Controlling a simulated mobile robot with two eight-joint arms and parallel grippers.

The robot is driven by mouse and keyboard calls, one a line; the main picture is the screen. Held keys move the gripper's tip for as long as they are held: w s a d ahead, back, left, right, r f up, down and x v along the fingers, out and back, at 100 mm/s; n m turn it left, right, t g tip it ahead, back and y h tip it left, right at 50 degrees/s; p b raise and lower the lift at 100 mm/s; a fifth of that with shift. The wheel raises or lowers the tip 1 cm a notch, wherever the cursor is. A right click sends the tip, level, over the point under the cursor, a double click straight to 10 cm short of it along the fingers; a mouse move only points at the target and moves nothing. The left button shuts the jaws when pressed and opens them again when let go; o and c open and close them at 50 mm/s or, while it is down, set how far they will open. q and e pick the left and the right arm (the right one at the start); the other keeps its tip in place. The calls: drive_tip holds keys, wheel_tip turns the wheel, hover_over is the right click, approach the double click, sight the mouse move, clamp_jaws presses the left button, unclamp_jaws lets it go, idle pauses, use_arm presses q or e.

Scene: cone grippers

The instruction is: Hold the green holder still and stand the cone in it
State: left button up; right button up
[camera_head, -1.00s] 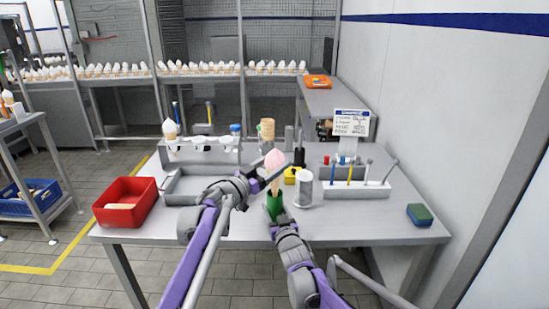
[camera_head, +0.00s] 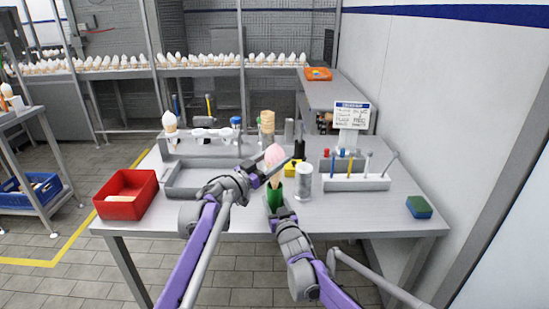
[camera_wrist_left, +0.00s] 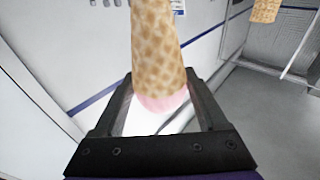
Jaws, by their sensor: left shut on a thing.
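The left wrist view shows the waffle body (camera_wrist_left: 157,45) and pink top between the two dark fingers (camera_wrist_left: 160,115). The green holder (camera_head: 274,192) stands on the table directly below the cone. The cone's tip is at or just above its mouth; I cannot tell whether it is inside. My right gripper (camera_head: 281,211) is at the holder's near side; its fingers are hard to make out.
A metal cylinder (camera_head: 303,184) and a yellow block (camera_head: 291,168) stand close right of the holder. A grey tray (camera_head: 180,192) and a red bin (camera_head: 127,208) lie left. A tool rack (camera_head: 352,183) is on the right. The table's front right is mostly clear, with a green-blue sponge (camera_head: 419,207).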

use_arm(q)
drive_tip(key=shift+f, duration=2.55)
drive_tip(key=o, duration=0.8)
drive_tip(key=shift+o, duration=0.2)
drive_tip(key=shift+a, duration=0.1)
drive_tip(key=v, duration=1.2)
drive_tip(key=shift+f, duration=0.1)
use_arm(e)
drive_tip(key=o, duration=1.5)
